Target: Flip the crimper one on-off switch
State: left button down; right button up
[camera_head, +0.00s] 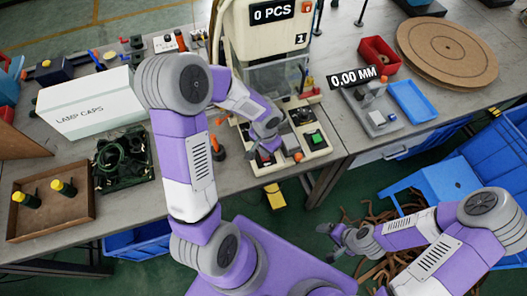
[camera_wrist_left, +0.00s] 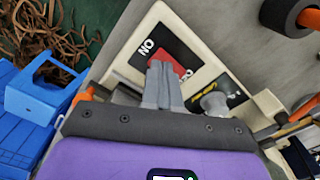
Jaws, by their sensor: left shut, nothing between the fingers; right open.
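The crimper one (camera_head: 270,35) is the cream machine marked 1 at the back middle, with a "0 PCS" display. Its on-off switch (camera_wrist_left: 178,56) shows in the left wrist view as a red rocker on a black plate marked ON, in a cream panel. My left gripper (camera_wrist_left: 156,66) is shut and empty, its fingertips over the red rocker and hiding part of it. I cannot tell whether they touch it. In the head view the left gripper (camera_head: 265,152) is low at the machine's front and mostly covers the switch. My right gripper (camera_head: 335,234) is open, away from the table at lower right.
A green button (camera_head: 316,138) and an orange knob (camera_head: 298,157) are on the machine's base, right of my left gripper. A grey knob (camera_wrist_left: 213,103) stands beside the switch plate. A lamp caps box (camera_head: 95,110) stands left; a blue tray (camera_head: 413,101) lies right.

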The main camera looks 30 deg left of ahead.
pick_arm(q)
notch_tip(320, 180, up, 6)
jog(key=p, duration=0.4)
dwell(0.6)
jog(key=s+d+f+n+h, duration=0.2)
jog(key=s+d+f, duration=0.3)
jog(key=f, duration=0.3)
jog(key=s+d+f+n+h, duration=0.2)
jog(key=s+d+f, duration=0.4)
jog(key=d+f, duration=0.2)
jog(key=shift+f+n, duration=0.3)
jog(key=shift+n, duration=0.1)
